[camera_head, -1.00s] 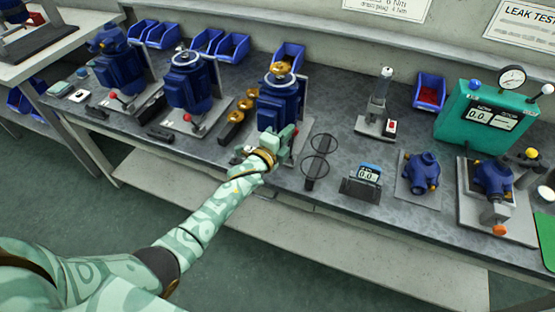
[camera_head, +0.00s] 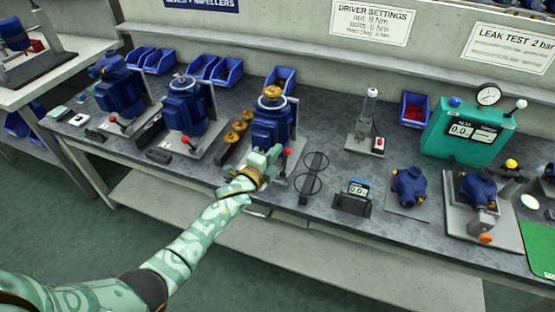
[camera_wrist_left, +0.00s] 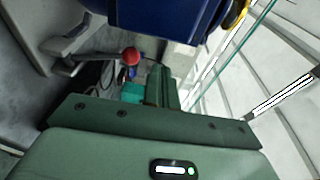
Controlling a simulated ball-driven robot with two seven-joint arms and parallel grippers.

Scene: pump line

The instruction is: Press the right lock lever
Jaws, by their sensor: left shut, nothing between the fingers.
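The third blue pump motor (camera_head: 271,128) stands upright on a grey fixture with a brass part on top. A lever with a red ball knob (camera_head: 287,151) sits at its right side. In the left wrist view the red knob (camera_wrist_left: 131,57) is on a metal arm, with the blue housing (camera_wrist_left: 165,18) above it. My left gripper (camera_head: 272,157) is shut and empty, in front of the motor's lower part and just left of the knob. The wrist view shows its green fingers (camera_wrist_left: 162,88) together, apart from the knob. My right gripper is not in view.
Two similar motors (camera_head: 186,106) with red-knobbed levers stand to the left. Brass parts (camera_head: 236,130) lie just left of the third fixture. A black two-ring stand (camera_head: 311,172) and a small display (camera_head: 356,190) stand to the right. The bench's front edge runs below my forearm.

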